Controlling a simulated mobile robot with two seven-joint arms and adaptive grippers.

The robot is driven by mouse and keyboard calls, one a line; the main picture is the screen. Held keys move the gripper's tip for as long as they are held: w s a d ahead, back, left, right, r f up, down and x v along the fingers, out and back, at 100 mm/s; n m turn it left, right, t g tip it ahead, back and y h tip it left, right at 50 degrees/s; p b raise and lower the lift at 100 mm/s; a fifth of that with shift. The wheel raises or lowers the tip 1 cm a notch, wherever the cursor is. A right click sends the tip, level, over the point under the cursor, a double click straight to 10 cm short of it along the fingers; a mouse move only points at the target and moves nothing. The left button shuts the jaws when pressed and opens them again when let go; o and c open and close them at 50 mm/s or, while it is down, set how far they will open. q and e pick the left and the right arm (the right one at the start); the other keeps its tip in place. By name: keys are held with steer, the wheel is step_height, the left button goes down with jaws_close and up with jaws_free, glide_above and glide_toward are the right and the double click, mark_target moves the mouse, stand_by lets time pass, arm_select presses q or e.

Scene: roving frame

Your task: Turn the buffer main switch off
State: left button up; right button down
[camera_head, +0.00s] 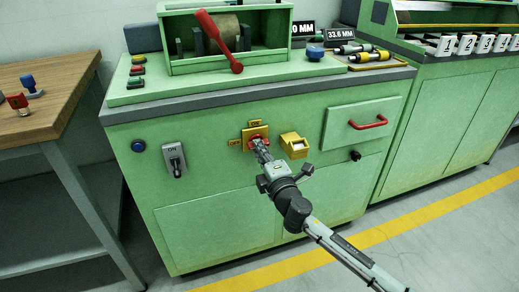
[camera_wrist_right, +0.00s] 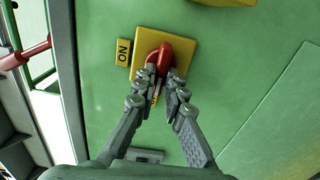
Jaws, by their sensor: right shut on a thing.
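The main switch is a red rotary knob (camera_wrist_right: 166,52) on a square yellow plate (camera_wrist_right: 140,42), on the green cabinet's front. In the head view the plate (camera_head: 246,134) shows with the knob mostly hidden behind my right gripper (camera_head: 262,150). In the wrist view my right gripper (camera_wrist_right: 162,82) is shut on the knob, a finger on each side. A yellow ON label (camera_wrist_right: 123,52) sits beside the plate in the wrist view. In the head view small yellow labels sit above (camera_head: 254,122) and left (camera_head: 235,143) of the plate. My left gripper is not in view.
A yellow box (camera_head: 294,145) juts out right of the plate. A grey ON switch (camera_head: 174,159) and blue button (camera_head: 138,146) are on the left. A drawer with a red handle (camera_head: 369,123) is on the right. A wooden table (camera_head: 60,80) stands at left.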

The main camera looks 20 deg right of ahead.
steer(key=c, duration=1.6)
jaws_free()
steer(key=shift+s, duration=0.15)
steer(key=s, duration=1.1)
steer(key=shift+s+d, duration=0.15)
steer(key=shift+s, duration=0.25)
